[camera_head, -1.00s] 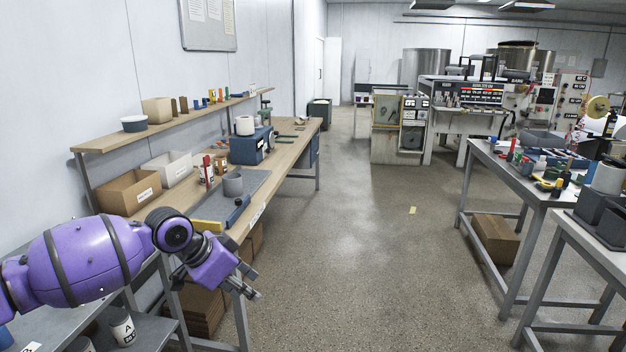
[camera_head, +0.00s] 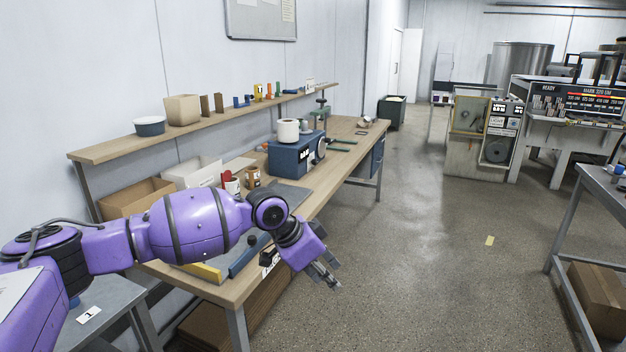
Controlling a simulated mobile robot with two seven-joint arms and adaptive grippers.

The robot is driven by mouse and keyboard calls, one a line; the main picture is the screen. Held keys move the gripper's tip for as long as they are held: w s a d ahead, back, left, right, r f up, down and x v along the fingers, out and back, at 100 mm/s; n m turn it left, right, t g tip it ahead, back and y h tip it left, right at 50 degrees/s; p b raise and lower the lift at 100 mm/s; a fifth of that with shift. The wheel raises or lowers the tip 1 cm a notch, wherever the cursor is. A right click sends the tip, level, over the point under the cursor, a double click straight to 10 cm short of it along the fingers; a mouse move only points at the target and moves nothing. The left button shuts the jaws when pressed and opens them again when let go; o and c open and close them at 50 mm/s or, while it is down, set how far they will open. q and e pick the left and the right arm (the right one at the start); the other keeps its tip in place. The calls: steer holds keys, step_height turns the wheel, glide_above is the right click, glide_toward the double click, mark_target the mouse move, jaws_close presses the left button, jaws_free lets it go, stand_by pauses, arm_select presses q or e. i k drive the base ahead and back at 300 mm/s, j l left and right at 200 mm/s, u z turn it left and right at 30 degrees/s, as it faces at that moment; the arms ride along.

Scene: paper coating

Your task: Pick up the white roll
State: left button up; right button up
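A white roll (camera_head: 288,130) stands upright on top of a blue box-like machine (camera_head: 292,158), on the wooden workbench (camera_head: 352,144) along the left wall. My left gripper (camera_head: 332,279) hangs over the floor just off the bench's right edge, nearer to me than the roll and well apart from it. Its fingers point down and to the right and look empty; they are too small to tell whether they are open. My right gripper is not in view.
A wooden shelf (camera_head: 120,149) with small items runs above the bench. Cardboard and white boxes (camera_head: 192,170) and jars fill the near bench. A grey table (camera_head: 606,188) stands at the right edge.

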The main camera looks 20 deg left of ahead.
mark_target(233, 186)
steer(key=i+l+u, duration=0.1)
steer(key=i, duration=1.5)
steer(key=i+j+u, duration=0.1)
steer(key=i+u, duration=0.7)
steer(key=i+l+u, duration=0.15)
steer(key=i+u, duration=0.4)
steer(key=u, duration=0.15)
steer(key=i+u, duration=0.15)
steer(key=u, duration=0.15)
steer(key=k, duration=0.15)
